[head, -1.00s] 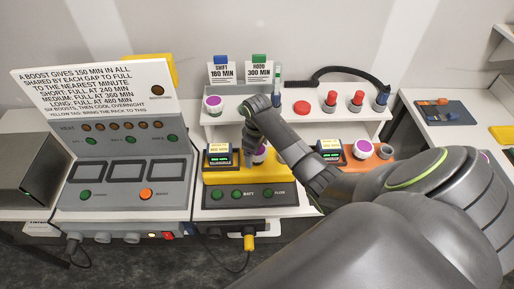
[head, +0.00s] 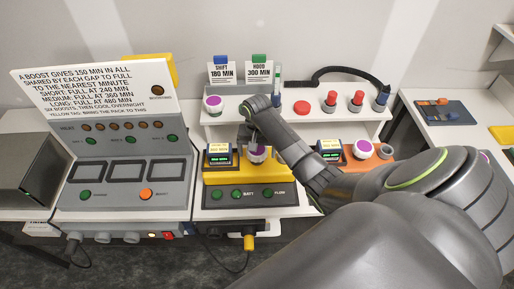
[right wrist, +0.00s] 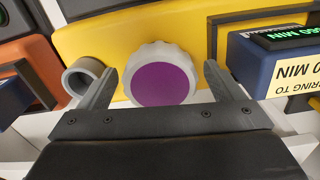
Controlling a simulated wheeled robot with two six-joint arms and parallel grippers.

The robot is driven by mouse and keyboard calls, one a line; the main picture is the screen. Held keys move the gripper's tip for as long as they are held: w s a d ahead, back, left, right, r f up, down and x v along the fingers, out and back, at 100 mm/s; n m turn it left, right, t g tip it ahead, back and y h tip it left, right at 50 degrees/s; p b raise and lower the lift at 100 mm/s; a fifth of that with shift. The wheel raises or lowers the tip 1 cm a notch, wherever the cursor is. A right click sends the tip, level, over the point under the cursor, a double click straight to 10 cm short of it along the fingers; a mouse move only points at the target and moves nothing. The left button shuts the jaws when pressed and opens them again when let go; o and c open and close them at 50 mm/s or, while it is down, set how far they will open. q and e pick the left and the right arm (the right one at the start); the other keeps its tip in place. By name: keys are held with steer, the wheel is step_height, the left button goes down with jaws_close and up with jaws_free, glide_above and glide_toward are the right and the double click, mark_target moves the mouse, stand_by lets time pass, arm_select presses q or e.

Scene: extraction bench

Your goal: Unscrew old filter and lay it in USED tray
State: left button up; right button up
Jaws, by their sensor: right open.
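A round white ribbed filter with a purple top (head: 257,154) sits on the yellow unit (head: 238,177) at the centre of the bench. In the right wrist view the filter (right wrist: 162,82) lies between the fingertips of my right gripper (right wrist: 160,88). The gripper is open, with a gap to the filter on both sides. In the head view my right gripper (head: 256,137) points down just above the filter. My left gripper is not in view. I see no tray with a readable USED label.
A grey ring (right wrist: 84,76) is beside the left finger; a blue display box (right wrist: 262,58) is beside the right. A dark tray (head: 446,112) lies at right.

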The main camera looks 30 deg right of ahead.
steer(key=m, duration=0.4)
steer(key=shift+m, duration=0.3)
steer(key=m, duration=0.3)
steer(key=shift+c, duration=0.2)
steer(key=c, duration=1.1)
steer(key=shift+o, duration=0.2)
steer(key=n, duration=0.3)
steer(key=shift+n, duration=0.4)
